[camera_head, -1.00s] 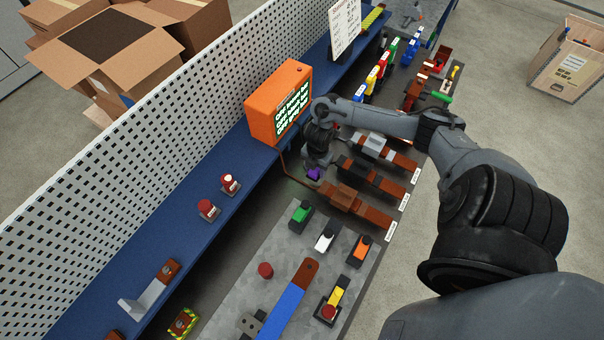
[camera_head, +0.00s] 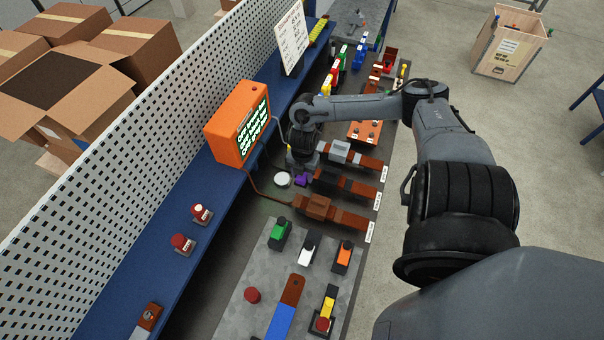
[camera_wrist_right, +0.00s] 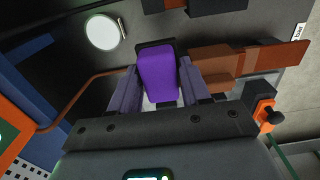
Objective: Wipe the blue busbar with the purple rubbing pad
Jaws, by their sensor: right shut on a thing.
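The purple rubbing pad (camera_wrist_right: 160,78) is clamped between the two fingers of my right gripper (camera_wrist_right: 155,95), as the right wrist view shows. In the head view the pad (camera_head: 301,180) shows below my right gripper (camera_head: 302,167), near the left ends of the brown and black bars. A round white disc (camera_head: 282,179) lies just left of it and also shows in the right wrist view (camera_wrist_right: 101,32). The blue busbar (camera_head: 282,321), with a brown end, lies on the grey panel at the bottom, cut off by the frame edge and apart from the pad. My left gripper does not show.
An orange screen box (camera_head: 238,122) stands on the blue shelf, with a cable running toward the brown bar (camera_head: 330,211).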

